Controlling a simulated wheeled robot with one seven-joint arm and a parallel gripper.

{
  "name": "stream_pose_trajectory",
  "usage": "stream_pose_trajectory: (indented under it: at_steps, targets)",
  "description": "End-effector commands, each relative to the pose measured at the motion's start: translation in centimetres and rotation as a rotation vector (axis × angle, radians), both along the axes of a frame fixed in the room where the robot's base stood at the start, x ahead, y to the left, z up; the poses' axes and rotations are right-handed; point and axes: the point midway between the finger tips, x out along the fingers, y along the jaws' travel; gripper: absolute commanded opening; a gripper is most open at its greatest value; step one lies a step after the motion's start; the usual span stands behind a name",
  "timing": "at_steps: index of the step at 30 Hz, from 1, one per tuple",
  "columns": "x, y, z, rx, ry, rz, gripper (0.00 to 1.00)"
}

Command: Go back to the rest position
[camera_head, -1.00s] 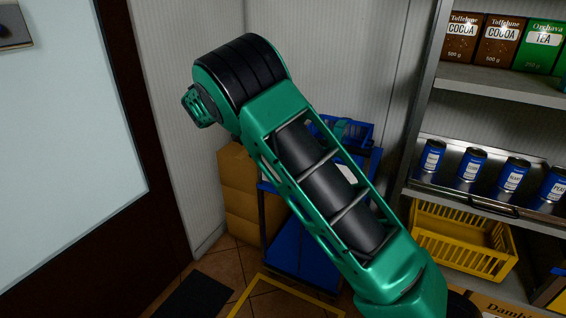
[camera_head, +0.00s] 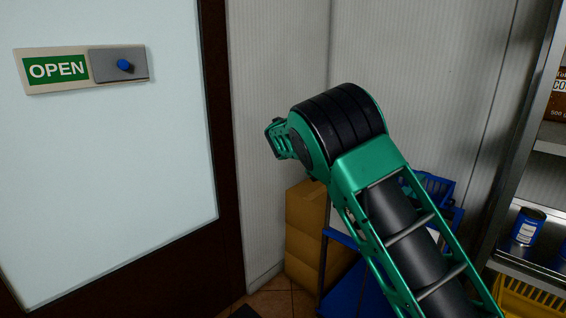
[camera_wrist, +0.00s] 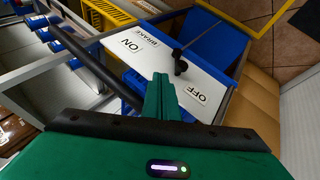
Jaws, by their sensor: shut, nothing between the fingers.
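My gripper shows in the wrist view (camera_wrist: 165,88), where its two green fingers are pressed together with nothing between them. In the head view my green and black arm rises from the lower right and bends at a black joint; the gripper's fingers do not show there. In the wrist view the gripper is above a blue cart with a white panel (camera_wrist: 150,62) marked BRAKE, ON and OFF. A black lever (camera_wrist: 180,62) stands on that panel, just beyond the fingertips. I cannot tell how far apart they are.
A blue cart (camera_head: 352,290) and stacked cardboard boxes (camera_head: 304,225) stand in the corner behind my arm. A shelf (camera_head: 535,145) with cans and a yellow crate (camera_head: 527,302) is at right. A glass door (camera_head: 100,180) with an OPEN sign (camera_head: 57,69) is at left.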

Motion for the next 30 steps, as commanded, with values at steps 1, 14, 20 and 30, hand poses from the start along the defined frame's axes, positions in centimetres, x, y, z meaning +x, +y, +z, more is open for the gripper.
stream_pose_trajectory:
  at_steps: [1, 14, 20, 30]
  targets:
    - [-0.6, -1.4, 0.4, 0.023, 0.007, 0.004, 0.0]
    - [-8.1, -8.0, 1.5, 0.258, 0.037, 0.17, 0.0]
    - [-12.7, -8.7, 2.0, 0.362, 0.003, 0.282, 0.0]
    - [-21.4, -6.7, 2.6, 0.488, -0.103, 0.485, 0.0]
